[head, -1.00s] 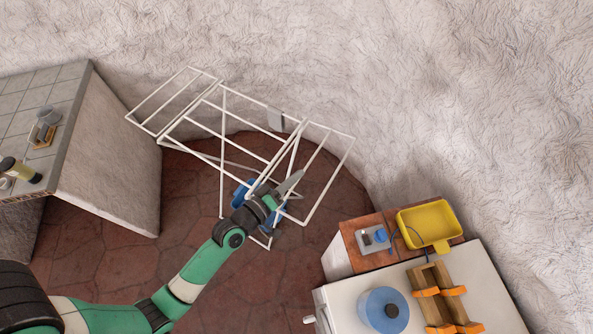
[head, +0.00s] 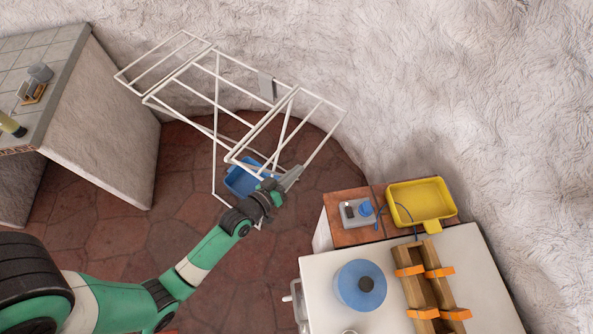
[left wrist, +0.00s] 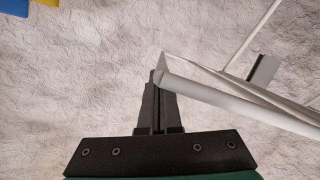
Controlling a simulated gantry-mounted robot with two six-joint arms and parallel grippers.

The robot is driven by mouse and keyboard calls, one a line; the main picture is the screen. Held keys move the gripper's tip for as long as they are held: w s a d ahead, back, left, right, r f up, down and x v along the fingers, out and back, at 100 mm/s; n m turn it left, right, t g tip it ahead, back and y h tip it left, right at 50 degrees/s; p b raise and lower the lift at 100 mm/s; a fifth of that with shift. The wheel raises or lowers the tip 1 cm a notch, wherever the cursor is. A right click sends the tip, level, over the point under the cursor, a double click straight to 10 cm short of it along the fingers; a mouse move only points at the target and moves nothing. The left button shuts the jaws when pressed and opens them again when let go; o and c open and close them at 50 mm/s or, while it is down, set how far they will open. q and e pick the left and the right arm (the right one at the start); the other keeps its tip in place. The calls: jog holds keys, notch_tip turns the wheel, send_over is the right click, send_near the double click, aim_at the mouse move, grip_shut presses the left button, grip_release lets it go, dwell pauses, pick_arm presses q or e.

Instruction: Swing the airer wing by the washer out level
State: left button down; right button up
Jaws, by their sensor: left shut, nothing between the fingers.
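The white wire airer (head: 208,68) stands against the curved wall. Its wing by the washer (head: 328,144) is the right-hand frame, sloping from the middle rack; I cannot tell its exact tilt. The other wing (head: 150,62) extends to the left. My left gripper (head: 297,173) is shut and empty at the near end of the right wing. In the left wrist view, the closed fingertips (left wrist: 158,76) are right beside the end of a white airer bar (left wrist: 215,102); whether they touch is unclear. My right gripper is not in view.
A blue tub (head: 240,182) is under the airer. A tiled counter (head: 50,50) is at left; red floor lies between.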

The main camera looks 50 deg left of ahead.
pick_arm(q)
jog(key=shift+f, duration=0.45)
jog(key=shift+s+f, duration=0.1)
jog(key=shift+f, duration=0.05)
notch_tip(320, 180, up, 6)
jog(key=f+p, duration=0.1)
jog(key=p, duration=0.2)
jog(key=v, duration=0.9)
jog(key=shift+s, duration=0.4)
